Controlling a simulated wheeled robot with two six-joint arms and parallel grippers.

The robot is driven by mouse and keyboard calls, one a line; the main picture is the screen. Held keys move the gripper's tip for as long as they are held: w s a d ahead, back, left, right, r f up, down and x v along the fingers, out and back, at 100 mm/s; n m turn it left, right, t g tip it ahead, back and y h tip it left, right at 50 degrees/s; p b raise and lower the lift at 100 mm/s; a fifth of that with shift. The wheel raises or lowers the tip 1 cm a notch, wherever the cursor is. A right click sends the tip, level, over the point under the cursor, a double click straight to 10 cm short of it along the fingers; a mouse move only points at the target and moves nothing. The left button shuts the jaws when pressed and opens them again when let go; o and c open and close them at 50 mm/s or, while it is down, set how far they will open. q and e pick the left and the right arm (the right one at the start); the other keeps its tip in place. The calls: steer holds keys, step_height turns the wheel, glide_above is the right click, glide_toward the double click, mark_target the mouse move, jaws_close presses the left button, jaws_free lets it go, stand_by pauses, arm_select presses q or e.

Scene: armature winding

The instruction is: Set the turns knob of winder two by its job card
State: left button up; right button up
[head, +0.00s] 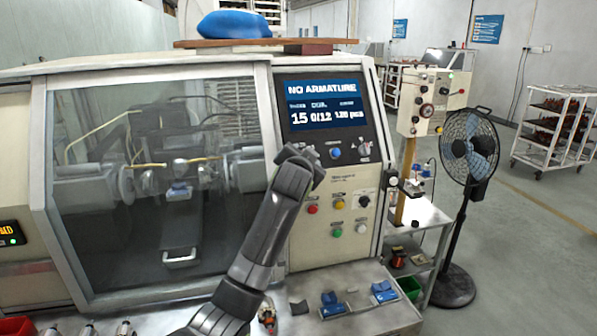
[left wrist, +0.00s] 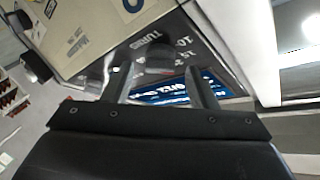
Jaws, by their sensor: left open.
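The winder (head: 45,130) has a dark display (head: 320,103) reading "NO ARMATURE", with 15, 0/12 and 120 pcs below; its small labels are unreadable. In the left wrist view, the dark turns knob (left wrist: 158,62) sits upside down by the word "TURNS" and a scale with 10 and 15. My left gripper (head: 308,157) is at the panel just under the display and hides this knob in the head view. Its open fingers (left wrist: 160,72) stand either side of the knob; I cannot tell whether they touch it. I make out no job card. My right gripper is out of view.
Beside the turns knob are a blue knob (head: 336,153) and a grey selector (head: 364,149). Below are push buttons and a black switch (head: 364,201). A glass door (head: 160,190) covers the winding space. A fan (head: 468,150) stands to the right.

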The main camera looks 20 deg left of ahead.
arm_select(q)
steer(key=b+v, duration=0.6)
steer(key=v, duration=1)
steer(key=shift+s, duration=0.3)
